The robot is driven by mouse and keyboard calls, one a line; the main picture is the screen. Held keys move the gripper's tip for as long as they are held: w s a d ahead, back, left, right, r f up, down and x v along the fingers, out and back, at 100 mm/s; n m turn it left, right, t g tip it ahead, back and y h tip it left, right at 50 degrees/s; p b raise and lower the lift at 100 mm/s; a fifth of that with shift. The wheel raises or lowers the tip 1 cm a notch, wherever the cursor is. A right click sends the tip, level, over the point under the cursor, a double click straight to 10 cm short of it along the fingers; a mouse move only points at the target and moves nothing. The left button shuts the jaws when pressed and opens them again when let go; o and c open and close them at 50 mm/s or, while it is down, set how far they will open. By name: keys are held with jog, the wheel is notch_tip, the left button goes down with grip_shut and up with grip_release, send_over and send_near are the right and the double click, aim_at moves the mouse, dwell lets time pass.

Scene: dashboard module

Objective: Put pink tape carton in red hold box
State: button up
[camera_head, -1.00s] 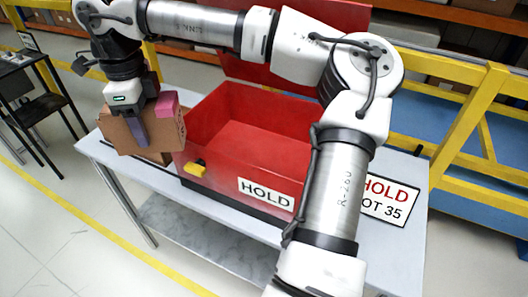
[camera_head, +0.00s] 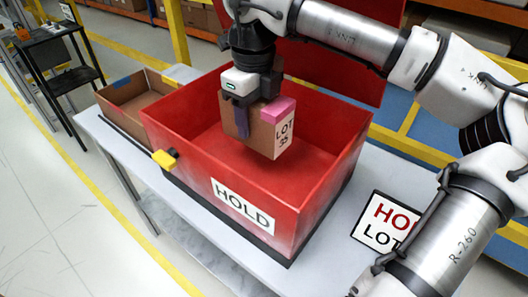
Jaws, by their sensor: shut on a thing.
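The pink tape carton (camera_head: 262,135) is a small brown box with a pink strip on its top edge and a "LOT 35" label on one face. My gripper (camera_head: 246,115) is shut on it from above, with a dark finger against its front side. The carton is slightly tilted and hangs over the opening of the red hold box (camera_head: 185,145). Whether it touches the box floor cannot be told. The hold box is open, with its red lid raised at the back, a "HOLD" label and a yellow latch on the front.
An open brown carton (camera_head: 128,98) with blue tape stands left of the hold box on the grey table (camera_head: 335,235). A "HOLD LOT 35" sign (camera_head: 385,222) lies to the right. A yellow rail (camera_head: 410,120) runs behind the table. A black stand (camera_head: 65,75) is at far left.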

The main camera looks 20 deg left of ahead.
notch_tip(320, 180, down, 7)
jog(key=shift+f, duration=0.15)
dwell(0.4)
jog(key=shift+f, duration=0.15)
jog(key=o, duration=1.3)
notch_tip(320, 180, up, 12)
jog(key=shift+r, duration=0.15)
